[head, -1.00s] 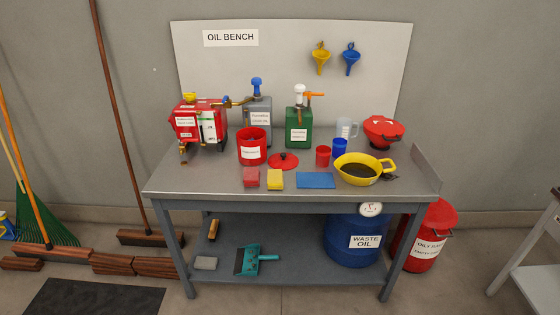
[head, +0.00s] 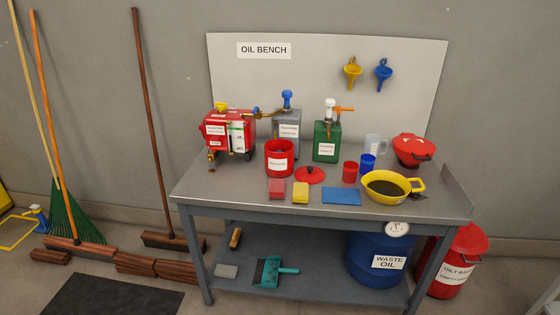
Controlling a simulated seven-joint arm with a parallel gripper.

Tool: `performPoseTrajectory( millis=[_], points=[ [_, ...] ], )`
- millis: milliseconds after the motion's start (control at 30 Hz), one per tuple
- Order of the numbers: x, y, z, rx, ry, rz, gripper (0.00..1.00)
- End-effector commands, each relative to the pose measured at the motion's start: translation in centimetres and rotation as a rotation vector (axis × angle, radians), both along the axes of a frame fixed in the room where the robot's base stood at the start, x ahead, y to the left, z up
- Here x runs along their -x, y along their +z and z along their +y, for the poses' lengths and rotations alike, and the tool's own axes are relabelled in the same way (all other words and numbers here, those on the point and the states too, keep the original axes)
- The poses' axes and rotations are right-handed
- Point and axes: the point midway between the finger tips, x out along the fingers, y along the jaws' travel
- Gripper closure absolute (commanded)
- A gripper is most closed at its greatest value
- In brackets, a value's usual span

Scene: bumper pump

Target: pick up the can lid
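The can lid looks to be the red round lid (head: 310,175) with a small knob on top. It lies on the grey bench top, just right of the open red can (head: 279,158) with a white label. The lid and can stand close together; I cannot tell if they touch. My gripper is not in view.
On the bench (head: 228,190), a red sponge (head: 276,188), yellow sponge (head: 300,192) and blue cloth (head: 341,196) lie in front of the lid. Red cup (head: 350,172), blue cup (head: 367,164) and yellow pan (head: 388,188) stand right. Green can (head: 326,142) stands behind.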

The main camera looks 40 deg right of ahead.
Motion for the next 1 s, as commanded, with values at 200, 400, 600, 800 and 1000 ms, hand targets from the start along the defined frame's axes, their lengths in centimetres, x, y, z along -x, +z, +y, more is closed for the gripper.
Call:
performPoseTrajectory(
  millis=[200,400,600,800,1000],
  points=[
    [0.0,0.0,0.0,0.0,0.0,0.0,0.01],
    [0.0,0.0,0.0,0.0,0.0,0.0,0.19],
    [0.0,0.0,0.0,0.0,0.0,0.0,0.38],
    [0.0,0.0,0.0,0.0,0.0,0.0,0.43],
    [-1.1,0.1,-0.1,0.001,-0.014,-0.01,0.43]
  ],
)
